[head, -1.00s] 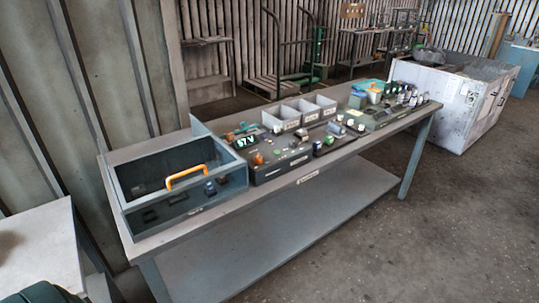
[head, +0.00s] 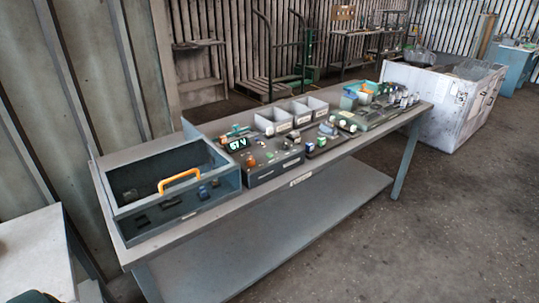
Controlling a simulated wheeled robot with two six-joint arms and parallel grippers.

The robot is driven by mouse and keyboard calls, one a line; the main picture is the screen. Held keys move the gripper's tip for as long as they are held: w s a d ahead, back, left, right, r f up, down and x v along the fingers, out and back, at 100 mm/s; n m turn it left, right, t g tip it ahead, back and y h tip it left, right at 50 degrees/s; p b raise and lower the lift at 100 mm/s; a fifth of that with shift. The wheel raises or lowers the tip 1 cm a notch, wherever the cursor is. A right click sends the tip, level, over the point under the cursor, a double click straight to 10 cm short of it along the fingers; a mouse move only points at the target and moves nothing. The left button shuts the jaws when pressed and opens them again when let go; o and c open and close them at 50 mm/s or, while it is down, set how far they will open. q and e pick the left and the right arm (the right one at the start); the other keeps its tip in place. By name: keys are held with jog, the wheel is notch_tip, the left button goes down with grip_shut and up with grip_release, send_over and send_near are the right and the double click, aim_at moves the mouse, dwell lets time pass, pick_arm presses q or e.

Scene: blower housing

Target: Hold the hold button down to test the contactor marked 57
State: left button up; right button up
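A dark test box (head: 273,172) sits in the middle of the bench. Its lit green-white display (head: 237,144) shows two digits and a V, which look like 57 or 67. Small knobs or buttons stand on its top, one of them orange-red (head: 250,160); I cannot tell which is the hold button. No marking 57 is legible on any block. Neither gripper shows.
The long grey bench (head: 318,170) has a lower shelf (head: 270,237). Grey trays (head: 272,122) stand behind the test box. More small parts and a panel (head: 365,115) crowd the bench's right end. A white crate (head: 440,103) stands beyond it. The floor (head: 430,220) in front is clear.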

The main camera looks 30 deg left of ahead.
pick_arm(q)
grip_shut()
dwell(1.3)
